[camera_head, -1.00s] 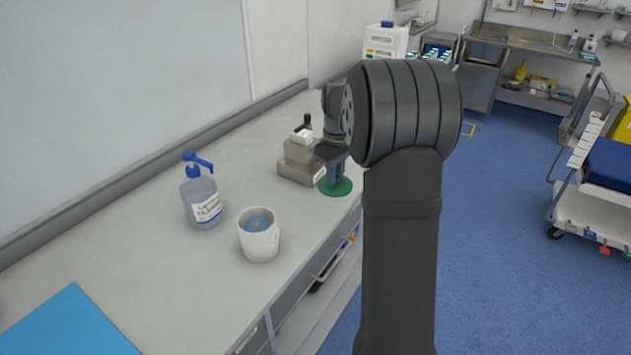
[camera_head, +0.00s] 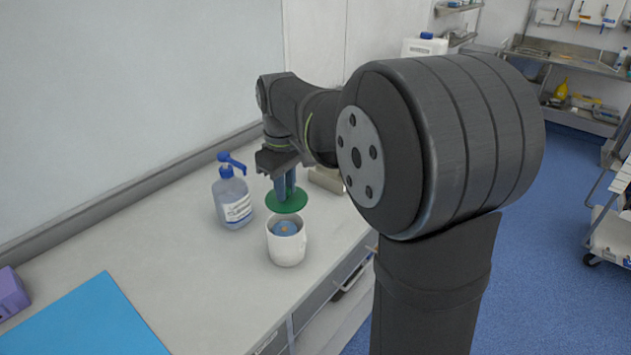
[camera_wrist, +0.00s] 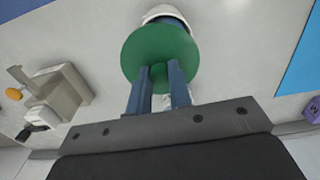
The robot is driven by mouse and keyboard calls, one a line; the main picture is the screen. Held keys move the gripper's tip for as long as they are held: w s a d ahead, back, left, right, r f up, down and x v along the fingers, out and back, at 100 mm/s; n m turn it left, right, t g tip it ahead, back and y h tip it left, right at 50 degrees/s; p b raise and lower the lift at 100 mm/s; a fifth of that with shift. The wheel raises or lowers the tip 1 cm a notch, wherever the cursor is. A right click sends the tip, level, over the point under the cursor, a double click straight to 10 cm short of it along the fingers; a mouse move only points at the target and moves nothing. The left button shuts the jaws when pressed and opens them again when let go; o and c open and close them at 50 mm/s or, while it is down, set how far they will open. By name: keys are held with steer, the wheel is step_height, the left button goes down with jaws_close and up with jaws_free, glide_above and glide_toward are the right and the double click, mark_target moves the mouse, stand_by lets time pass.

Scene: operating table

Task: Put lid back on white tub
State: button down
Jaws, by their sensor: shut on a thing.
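The white tub (camera_head: 287,250) stands open and upright on the counter, with something blue inside. In the wrist view part of its white rim (camera_wrist: 166,12) shows beyond the lid. The lid is a green disc (camera_head: 287,203). My gripper (camera_head: 285,186) points down and is shut on the lid's middle, holding it about level. In the head view the lid is just behind and above the tub, apart from it as far as I can tell. In the wrist view the blue fingers (camera_wrist: 159,72) pinch a small green knob on the lid (camera_wrist: 150,48), which hides most of the tub.
A clear pump bottle with a blue top (camera_head: 232,198) stands close left of the tub. A beige-grey block-like item (camera_head: 326,180) is behind, partly hidden by my arm. A blue sheet (camera_head: 85,322) and a purple box (camera_head: 10,292) lie at left. The counter's front edge is close right of the tub.

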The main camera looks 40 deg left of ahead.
steer(key=shift+s+a, duration=0.1)
steer(key=shift+s, duration=0.4)
steer(key=shift+f, duration=3.1)
steer(key=shift+f, duration=0.2)
steer(key=c, duration=0.7)
jaws_free()
steer(key=shift+c, duration=0.2)
steer(key=shift+r, duration=0.15)
steer(key=shift+r, duration=3.35)
